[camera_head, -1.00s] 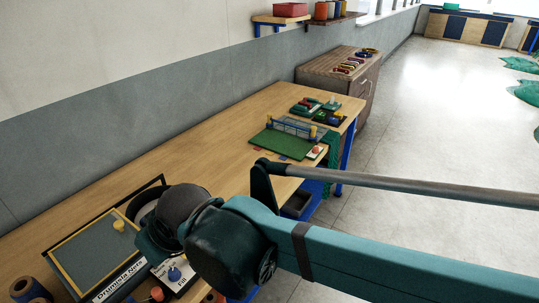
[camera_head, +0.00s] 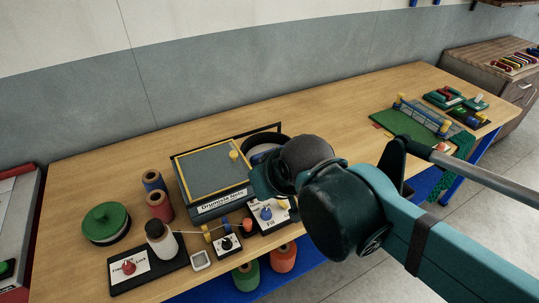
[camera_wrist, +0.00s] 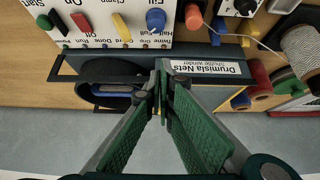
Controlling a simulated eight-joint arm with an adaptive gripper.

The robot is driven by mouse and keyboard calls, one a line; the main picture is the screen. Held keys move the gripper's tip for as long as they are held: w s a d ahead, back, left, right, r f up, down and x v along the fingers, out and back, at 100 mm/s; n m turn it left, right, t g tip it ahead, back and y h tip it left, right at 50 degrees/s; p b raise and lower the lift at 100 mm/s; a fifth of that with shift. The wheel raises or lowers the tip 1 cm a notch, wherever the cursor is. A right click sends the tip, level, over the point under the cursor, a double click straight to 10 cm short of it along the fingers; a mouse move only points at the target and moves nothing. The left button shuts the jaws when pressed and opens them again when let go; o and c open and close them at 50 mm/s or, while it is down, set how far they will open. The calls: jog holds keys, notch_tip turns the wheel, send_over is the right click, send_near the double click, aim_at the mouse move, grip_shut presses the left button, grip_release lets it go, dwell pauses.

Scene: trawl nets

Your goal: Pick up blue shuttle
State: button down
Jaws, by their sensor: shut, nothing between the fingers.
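The winder, labelled Drumisla Nets (camera_head: 222,202), stands on the bench and shows upside down in the wrist view (camera_wrist: 205,69). A dark round bowl (camera_wrist: 82,76) sits beside it, with a dark blue piece (camera_wrist: 112,89) inside; I cannot tell if this is the blue shuttle. The bowl also shows in the head view (camera_head: 283,140), partly behind my arm. My gripper (camera_wrist: 160,108) is shut and empty, its green fingers together above the winder and beside the bowl. In the head view its fingertips are hidden by my arm.
Control boards with knobs (camera_head: 271,214), thread spools (camera_head: 158,203) and a green-topped round drum (camera_head: 106,222) crowd the bench's near left. A green mat with a net frame (camera_head: 418,124) lies at the right. Coloured items (camera_head: 512,60) lie on the far cabinet. The bench's back strip is clear.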

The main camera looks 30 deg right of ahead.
dwell(0.3)
jog(key=c, duration=2.3)
grip_release()
